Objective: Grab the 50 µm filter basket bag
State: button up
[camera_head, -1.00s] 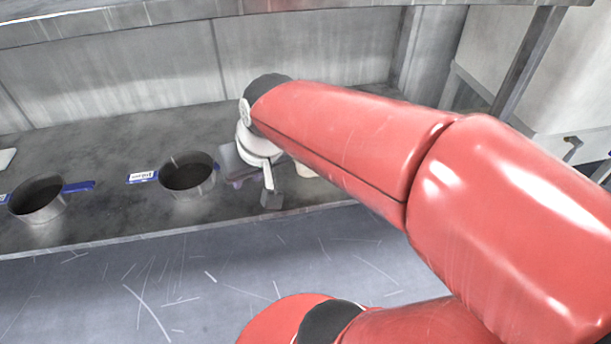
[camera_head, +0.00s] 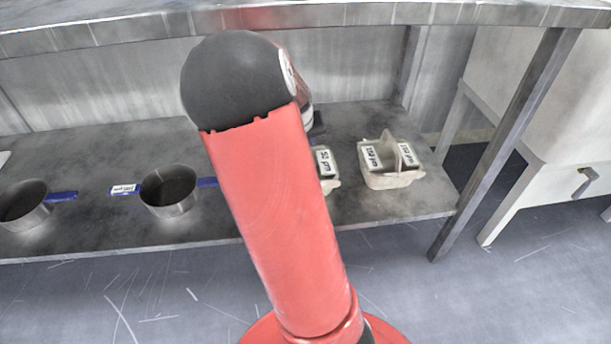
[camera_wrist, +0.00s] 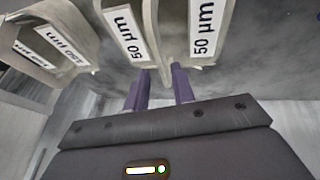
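The 50 µm filter basket bag (camera_head: 326,185) stands on the shelf in the head view, partly hidden by my arm. In the wrist view the pale basket (camera_wrist: 176,32) is close up at the top, with two "50 µm" labels either side of a raised middle ridge. My gripper (camera_wrist: 161,70) has two purple fingers apart, pointing at the basket, with the lower end of the ridge near the gap between them. I cannot tell whether they touch it. The head view hides my gripper behind the arm.
A similar basket labelled 150 µm (camera_head: 390,178) stands to the right; it also shows at left in the wrist view (camera_wrist: 58,30). Two metal pots with blue handles (camera_head: 170,197) (camera_head: 22,208) stand to the left on the shelf (camera_head: 100,222). A tabletop (camera_head: 450,14) overhangs above.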

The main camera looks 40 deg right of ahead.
aim_at(323, 157)
jog(key=b+x, duration=0.1)
jog(key=x, duration=0.4)
jog(key=shift+a+f+b, duration=0.1)
jog(key=shift+f+b, duration=0.3)
grip_shut()
